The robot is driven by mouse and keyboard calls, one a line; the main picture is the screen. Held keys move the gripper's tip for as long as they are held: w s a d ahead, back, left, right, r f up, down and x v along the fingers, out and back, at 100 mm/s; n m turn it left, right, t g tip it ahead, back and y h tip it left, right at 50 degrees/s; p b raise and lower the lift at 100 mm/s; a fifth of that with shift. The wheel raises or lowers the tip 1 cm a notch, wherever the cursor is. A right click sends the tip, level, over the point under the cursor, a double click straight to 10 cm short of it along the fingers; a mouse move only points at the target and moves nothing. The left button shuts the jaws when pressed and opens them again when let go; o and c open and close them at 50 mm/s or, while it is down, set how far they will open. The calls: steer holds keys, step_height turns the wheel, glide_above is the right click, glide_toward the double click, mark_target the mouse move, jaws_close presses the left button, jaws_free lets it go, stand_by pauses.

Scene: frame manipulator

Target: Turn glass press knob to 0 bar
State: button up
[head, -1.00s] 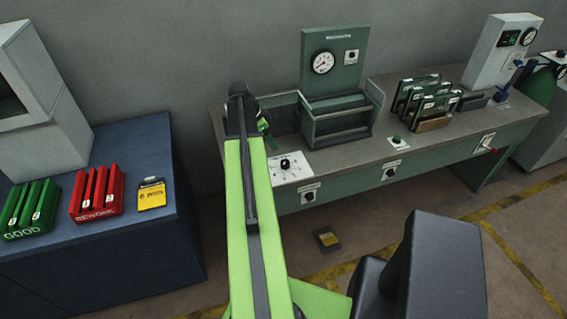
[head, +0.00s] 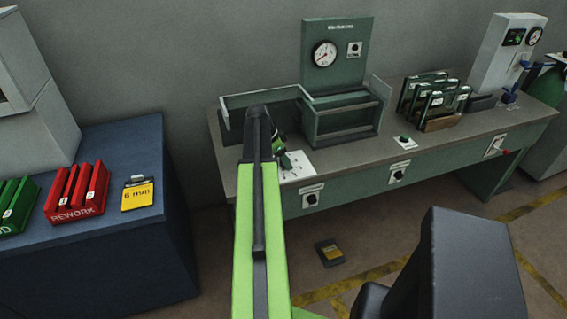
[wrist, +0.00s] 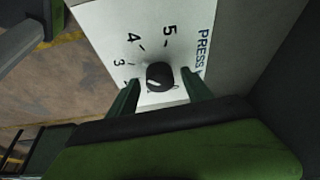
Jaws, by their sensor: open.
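The press knob (wrist: 159,76) is a round black knob with a pale mark on its lower-left side. It sits on a white dial plate (wrist: 178,22) printed with 3, 4, 5 and "PRESS"; the 0 mark is not visible, and I cannot tell which number the knob points to. My gripper (wrist: 159,78) is open, its two green fingers on either side of the knob; I cannot tell if they touch it. In the head view my gripper (head: 281,155) is over the plate (head: 302,164) at the bench's front left, and the knob is hidden.
The green press (head: 340,110) with a round gauge (head: 325,54) stands behind the plate. A green button (head: 404,139) and a rack of dark frames (head: 436,104) are to the right. A low clear-walled guard (head: 262,97) is near my arm. Switches line the bench front (head: 350,188).

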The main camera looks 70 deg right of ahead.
jaws_close()
stand_by(0.4)
steer(key=n, duration=0.2)
steer(key=n+t+h, duration=0.1)
steer(key=n, duration=0.1)
steer(key=shift+s+a+n, duration=0.15)
steer(key=shift+s+n, duration=0.05)
steer(key=shift+n, duration=0.2)
steer(key=n+t, duration=0.1)
steer(key=n, duration=0.1)
steer(key=n+t, duration=0.1)
steer(key=n, duration=0.2)
steer(key=shift+s+t, duration=0.15)
steer(key=shift+t, duration=0.15)
steer(key=n+t, duration=0.1)
steer(key=n, duration=0.2)
steer(key=n+t, duration=0.1)
steer(key=n, duration=0.2)
steer(key=n+y, duration=0.1)
steer(key=n, duration=0.1)
steer(key=n+t, duration=0.1)
steer(key=n, duration=0.2)
steer(key=shift+s+d+y, duration=0.2)
steer(key=shift+y, duration=0.2)
steer(key=shift+n, duration=0.4)
